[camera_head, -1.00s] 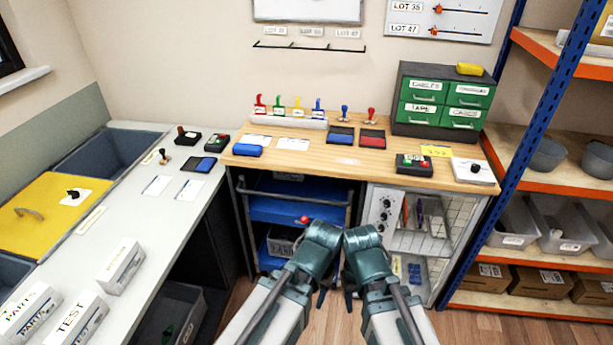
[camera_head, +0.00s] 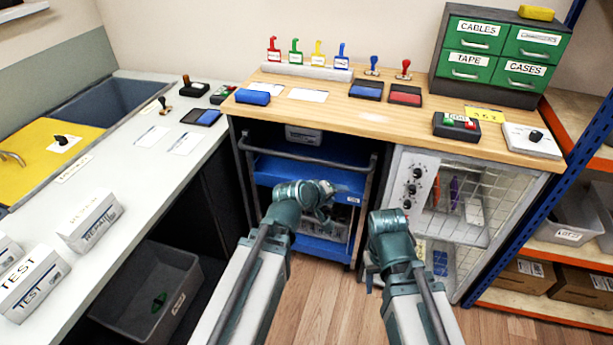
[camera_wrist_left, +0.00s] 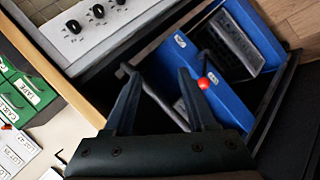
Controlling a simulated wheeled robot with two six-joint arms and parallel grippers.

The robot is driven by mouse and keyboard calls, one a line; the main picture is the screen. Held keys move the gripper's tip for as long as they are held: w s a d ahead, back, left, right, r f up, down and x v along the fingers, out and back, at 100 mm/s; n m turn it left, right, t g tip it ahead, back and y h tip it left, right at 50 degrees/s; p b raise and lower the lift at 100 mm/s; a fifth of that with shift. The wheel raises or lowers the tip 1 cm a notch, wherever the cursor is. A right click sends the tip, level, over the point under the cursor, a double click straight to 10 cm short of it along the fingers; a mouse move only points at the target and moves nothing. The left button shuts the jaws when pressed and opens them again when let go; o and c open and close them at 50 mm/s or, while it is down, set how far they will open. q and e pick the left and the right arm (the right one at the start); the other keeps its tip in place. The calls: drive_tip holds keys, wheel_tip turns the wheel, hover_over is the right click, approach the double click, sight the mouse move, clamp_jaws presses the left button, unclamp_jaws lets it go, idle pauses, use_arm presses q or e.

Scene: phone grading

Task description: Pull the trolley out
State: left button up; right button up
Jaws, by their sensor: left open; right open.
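The blue trolley (camera_head: 335,178) stands under the wooden bench, with a dark grey handle bar (camera_head: 310,157) across its front. Its blue trays also show in the left wrist view (camera_wrist_left: 250,40). A red ball (camera_wrist_left: 203,83) shows against the trolley just beyond my left fingers; in the head view it is hidden. My left gripper (camera_head: 328,207) is open and empty in front of the trolley, below the handle bar in the picture. The left wrist view shows its two fingers apart (camera_wrist_left: 157,75). My right gripper (camera_head: 372,278) is open, pointing down before the cabinet right of the trolley.
A cabinet with black knobs (camera_head: 413,190) stands right of the trolley. A white counter (camera_head: 130,190) with boxes runs along the left, with a grey bin (camera_head: 150,270) beneath it. Blue-framed shelving (camera_head: 590,135) stands at the right. Wooden floor (camera_head: 325,300) is clear in front.

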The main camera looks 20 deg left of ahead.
use_arm(q)
drive_tip(key=w+a+n+t+y+b, duration=0.25)
drive_tip(key=a+n+b, duration=0.2)
drive_tip(key=a, duration=0.25)
drive_tip(key=w+a+n+t+y+b, duration=0.1)
drive_tip(key=w+a+n+t+b, duration=0.3)
drive_tip(key=a, duration=0.3)
drive_tip(key=w+f+n+b, duration=0.1)
drive_tip(key=w+f, duration=0.2)
drive_tip(key=w, duration=0.9)
drive_tip(key=shift+w+d+f+b, duration=0.15)
drive_tip(key=shift+w+d+b, duration=0.1)
drive_tip(key=shift+d+b, duration=0.1)
use_arm(e)
wheel_tip(320, 180, down, 13)
drive_tip(key=shift+r, duration=0.15)
use_arm(q)
drive_tip(key=shift+c, duration=0.2)
clamp_jaws()
